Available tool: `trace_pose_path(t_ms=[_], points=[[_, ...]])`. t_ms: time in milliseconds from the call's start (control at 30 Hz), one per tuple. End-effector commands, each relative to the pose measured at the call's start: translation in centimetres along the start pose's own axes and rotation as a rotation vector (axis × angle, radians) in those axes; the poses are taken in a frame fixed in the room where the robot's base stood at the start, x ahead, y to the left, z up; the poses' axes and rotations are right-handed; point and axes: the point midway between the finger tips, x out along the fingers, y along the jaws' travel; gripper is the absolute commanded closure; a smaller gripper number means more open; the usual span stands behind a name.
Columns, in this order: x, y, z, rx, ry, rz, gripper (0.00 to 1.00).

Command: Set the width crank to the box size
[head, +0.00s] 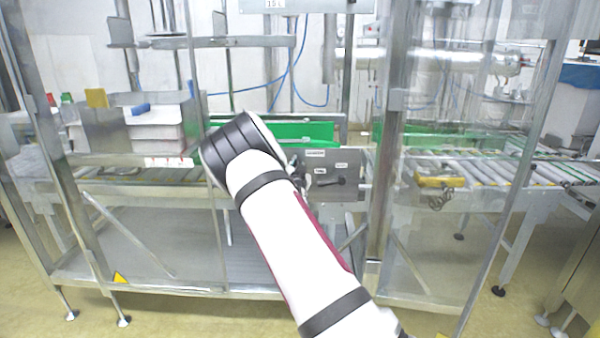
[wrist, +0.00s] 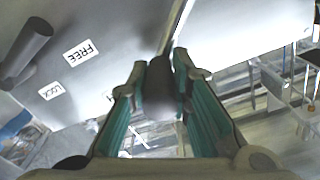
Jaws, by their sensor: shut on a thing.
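In the wrist view, my gripper (wrist: 163,80) has its two teal-padded fingers closed around a dark, rounded handle (wrist: 160,88), which looks like the grip of the width crank. The rest of the crank is mostly hidden by the fingers. In the head view, my white arm covers most of the gripper, at the left side of the grey control panel (head: 350,191). A black lever (head: 330,182) on that panel also shows in the wrist view (wrist: 28,50), beside the labels FREE (wrist: 81,53) and LOCK (wrist: 50,91). No size reading is legible.
Metal frame posts and clear guard panels (head: 440,230) stand on both sides of the control panel. A green belt or guide (head: 300,134) runs behind it. White boxes (head: 155,135) sit on the left conveyor, and rollers (head: 500,172) extend right.

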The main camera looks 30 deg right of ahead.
Motion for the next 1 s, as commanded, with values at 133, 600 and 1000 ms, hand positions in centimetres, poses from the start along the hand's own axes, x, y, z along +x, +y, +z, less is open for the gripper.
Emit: trace_pose_path(t_ms=[133,600,1000], points=[[0.0,-1.6,-0.3,-0.132,0.006,-0.008,1.00],[0.0,-5.4,-0.2,-0.543,0.006,-0.006,1.00],[0.0,-7.0,0.2,-0.632,0.006,-0.006,1.00]])
